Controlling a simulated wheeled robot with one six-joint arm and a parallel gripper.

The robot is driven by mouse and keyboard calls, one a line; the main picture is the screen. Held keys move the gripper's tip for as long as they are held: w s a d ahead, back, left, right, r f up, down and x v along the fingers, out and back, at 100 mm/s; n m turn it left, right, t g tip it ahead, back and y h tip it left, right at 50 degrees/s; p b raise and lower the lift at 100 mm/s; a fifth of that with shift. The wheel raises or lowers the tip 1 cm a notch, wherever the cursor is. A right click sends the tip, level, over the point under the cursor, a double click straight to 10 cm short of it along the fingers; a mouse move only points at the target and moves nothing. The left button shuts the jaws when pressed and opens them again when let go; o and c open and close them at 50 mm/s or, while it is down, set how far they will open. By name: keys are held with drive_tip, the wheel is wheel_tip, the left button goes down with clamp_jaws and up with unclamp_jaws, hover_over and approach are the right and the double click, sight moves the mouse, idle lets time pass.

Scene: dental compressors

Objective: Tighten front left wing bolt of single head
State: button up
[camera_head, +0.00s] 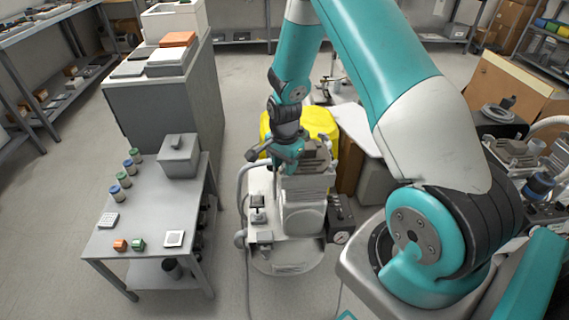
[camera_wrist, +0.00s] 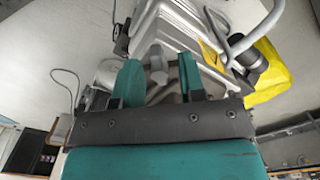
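The single-head compressor (camera_head: 303,218) stands on the floor in the middle of the head view, with a ribbed grey head (camera_head: 312,178) on top. My gripper (camera_head: 286,160) is at the upper left of this head, and my arm reaches down to it from above. In the wrist view, my gripper's two teal fingers (camera_wrist: 160,72) are spread apart. A small grey part that looks like the wing bolt (camera_wrist: 156,62) shows in the gap between the fingertips, beside the ribbed casing. I cannot tell whether either finger touches it. In the head view the bolt is hidden by my gripper.
A grey table (camera_head: 150,215) with a box, jars and small blocks stands at left, before a grey cabinet (camera_head: 160,115). A yellow container (camera_head: 318,122) is behind the compressor. Another machine (camera_head: 520,155) and cardboard boxes (camera_head: 515,90) are at right. A hose (camera_head: 241,195) runs along the compressor's left side.

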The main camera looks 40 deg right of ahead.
wheel_tip(320, 180, up, 17)
drive_tip(key=shift+r, duration=0.2)
idle(0.3)
idle(0.4)
drive_tip(key=s+a+r+n+y+p, duration=0.1)
drive_tip(key=s+a+r+n, duration=0.45)
drive_tip(key=a, duration=0.25)
drive_tip(key=s+a+r+n+y+p, duration=0.1)
drive_tip(key=s+a+r+n, duration=0.3)
drive_tip(key=a+n, duration=0.35)
drive_tip(key=s+a+r+n+y, duration=0.1)
drive_tip(key=s+a+r+n, duration=0.1)
drive_tip(key=s+n, duration=0.3)
drive_tip(key=s+a+r+n+y+p, duration=0.1)
drive_tip(key=s+a+r+n, duration=0.1)
drive_tip(key=s+a+n, duration=0.3)
drive_tip(key=s, duration=0.3)
drive_tip(key=shift+a, duration=0.3)
drive_tip(key=shift+w+r, duration=0.1)
